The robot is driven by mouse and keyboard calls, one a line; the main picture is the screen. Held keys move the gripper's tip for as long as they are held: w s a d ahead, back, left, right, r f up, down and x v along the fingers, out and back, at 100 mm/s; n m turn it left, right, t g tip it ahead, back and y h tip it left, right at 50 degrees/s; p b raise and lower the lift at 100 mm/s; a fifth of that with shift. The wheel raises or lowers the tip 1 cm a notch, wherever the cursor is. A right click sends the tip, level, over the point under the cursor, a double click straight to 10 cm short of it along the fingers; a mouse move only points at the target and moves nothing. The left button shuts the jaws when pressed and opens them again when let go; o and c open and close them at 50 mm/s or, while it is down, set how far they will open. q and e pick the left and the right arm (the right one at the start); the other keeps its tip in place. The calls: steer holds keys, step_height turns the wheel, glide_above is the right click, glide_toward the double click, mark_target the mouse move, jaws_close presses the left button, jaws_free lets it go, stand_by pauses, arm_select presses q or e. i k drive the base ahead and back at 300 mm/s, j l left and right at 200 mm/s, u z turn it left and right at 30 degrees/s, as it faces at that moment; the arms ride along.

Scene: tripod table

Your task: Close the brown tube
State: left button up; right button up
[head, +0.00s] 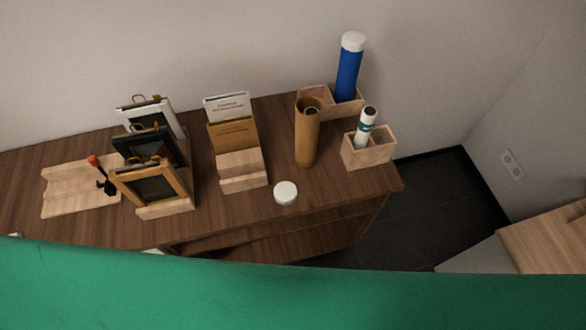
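The brown tube (307,138) stands upright on the wooden table (366,188), right of the middle, with its top end open and a dark hollow inside. A round white cap (286,193) lies flat on the table near its front edge, in front of the tube and a little to the left, apart from it. Neither of my grippers shows in the head view.
A blue tube with a white cap (348,68) and a smaller white tube (366,127) stand in wooden boxes right of the brown tube. A booklet stand (241,172), picture frames (152,185) and a wooden tray (70,195) stand left. A green surface (290,295) fills the bottom.

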mark_target(306, 126)
steer(key=i+l, duration=0.1)
steer(key=l, duration=0.3)
steer(key=i+l, duration=0.15)
steer(key=l, duration=0.25)
steer(key=i+l, duration=0.1)
steer(key=l, duration=0.3)
steer(key=i+l, duration=0.15)
steer(key=l, duration=0.3)
steer(key=l+u, duration=0.25)
steer(key=u, duration=1)
steer(key=i, duration=0.05)
